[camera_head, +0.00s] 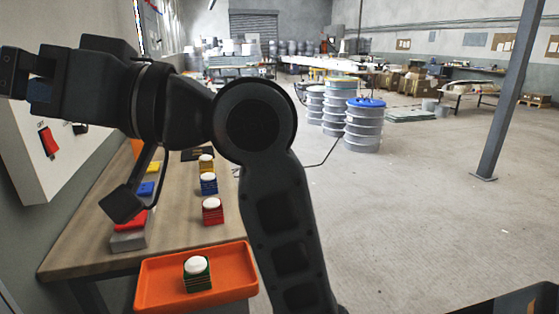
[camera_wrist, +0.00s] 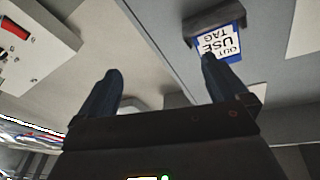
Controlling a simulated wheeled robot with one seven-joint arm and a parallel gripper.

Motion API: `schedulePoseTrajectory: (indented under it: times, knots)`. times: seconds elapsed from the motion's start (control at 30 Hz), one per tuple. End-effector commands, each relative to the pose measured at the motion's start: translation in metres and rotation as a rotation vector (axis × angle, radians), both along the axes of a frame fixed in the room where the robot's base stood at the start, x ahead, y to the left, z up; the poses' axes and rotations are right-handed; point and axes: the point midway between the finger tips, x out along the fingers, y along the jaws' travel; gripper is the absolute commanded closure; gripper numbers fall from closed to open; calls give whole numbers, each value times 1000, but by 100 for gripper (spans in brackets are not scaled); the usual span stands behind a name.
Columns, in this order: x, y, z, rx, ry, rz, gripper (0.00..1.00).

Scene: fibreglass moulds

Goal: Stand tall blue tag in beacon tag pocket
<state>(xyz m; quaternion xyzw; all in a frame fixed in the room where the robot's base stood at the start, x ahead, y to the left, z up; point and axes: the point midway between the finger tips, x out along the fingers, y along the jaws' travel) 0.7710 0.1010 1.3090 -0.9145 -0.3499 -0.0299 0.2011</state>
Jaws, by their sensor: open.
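A blue-bordered tag (camera_wrist: 219,44) with a white face and upside-down lettering shows at the top of the wrist view. One end of it sits in or against a dark pocket-like holder (camera_wrist: 207,20) on a grey surface; how deep it is cannot be told. My gripper (camera_wrist: 158,86) is open, its two dark fingers wide apart. The right finger overlaps the tag's edge in the picture; contact cannot be told, and nothing shows held between the fingers. In the head view my gripper (camera_head: 12,72) is at the far left edge, seen from the side, in front of the wall.
A white panel (camera_head: 60,165) with a red part (camera_head: 49,142) is on the left wall. The wooden bench (camera_head: 85,245) holds several coloured blocks with white domes. An orange tray (camera_head: 155,300) holds a green one (camera_head: 197,282). Drums (camera_head: 363,130) stand on open floor to the right.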

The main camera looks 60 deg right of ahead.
Motion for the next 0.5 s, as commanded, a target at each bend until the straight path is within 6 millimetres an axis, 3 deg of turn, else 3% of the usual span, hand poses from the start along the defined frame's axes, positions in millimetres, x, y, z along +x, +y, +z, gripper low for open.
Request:
schedulePoseTrajectory:
  times: [0.03, 0.27, 0.5]
  knots:
    - [2, -5, -22, 36, 30, -32, 0]
    - [-2, -28, -110, 135, 116, -201, 0]
    - [-36, -50, -203, 141, 200, -388, 0]
